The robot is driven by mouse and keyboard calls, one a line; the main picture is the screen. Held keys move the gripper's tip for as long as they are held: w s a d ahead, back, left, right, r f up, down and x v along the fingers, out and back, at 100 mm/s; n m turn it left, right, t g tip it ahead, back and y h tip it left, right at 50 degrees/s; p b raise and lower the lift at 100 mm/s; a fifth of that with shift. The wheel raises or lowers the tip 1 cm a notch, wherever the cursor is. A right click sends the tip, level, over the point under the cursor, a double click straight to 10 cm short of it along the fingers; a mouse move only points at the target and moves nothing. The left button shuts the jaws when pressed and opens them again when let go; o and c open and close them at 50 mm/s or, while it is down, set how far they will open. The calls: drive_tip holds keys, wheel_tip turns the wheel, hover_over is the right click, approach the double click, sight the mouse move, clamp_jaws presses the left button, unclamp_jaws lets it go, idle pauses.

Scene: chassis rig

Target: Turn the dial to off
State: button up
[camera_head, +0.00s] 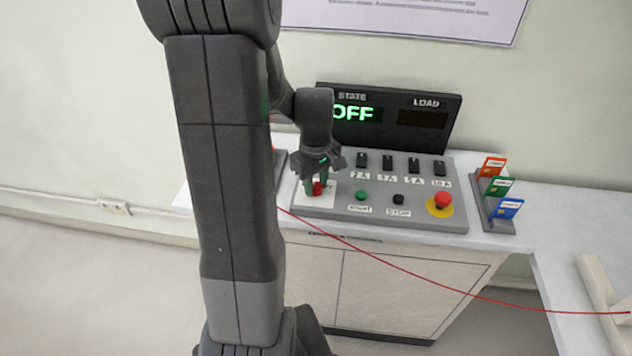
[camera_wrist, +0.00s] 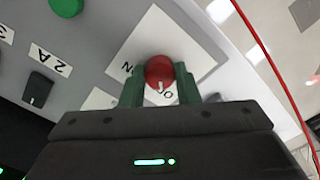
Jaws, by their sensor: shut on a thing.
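The dial is a red round knob (camera_head: 317,188) on a white plate (camera_head: 312,200) at the left end of the grey control panel (camera_head: 400,211). My gripper (camera_head: 317,180) is above the panel with its green fingers down around the knob. In the wrist view the fingers (camera_wrist: 160,85) are on both sides of the red knob (camera_wrist: 159,70), shut on it. A short white mark shows on the knob's lower edge, near partly hidden letters on the plate (camera_wrist: 190,55). The black display (camera_head: 388,120) reads OFF in green under STATE; its LOAD window is dark.
The panel also has several black switches (camera_head: 388,163), a green button (camera_head: 361,195), a black button (camera_head: 398,199) and a red emergency knob (camera_head: 439,202). A rack with coloured cards (camera_head: 497,200) stands to the right. A red cable (camera_head: 420,279) hangs across the front.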

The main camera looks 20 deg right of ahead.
sight(316, 185)
drive_tip(key=o, duration=1)
drive_tip(key=shift+c, duration=0.2)
drive_tip(key=shift+r, duration=0.15)
wheel_tip(316, 185, up, 14)
drive_tip(key=shift+f, duration=0.2)
drive_tip(key=shift+f, duration=0.1)
wheel_tip(316, 185, down, 14)
drive_tip(key=shift+r, duration=0.1)
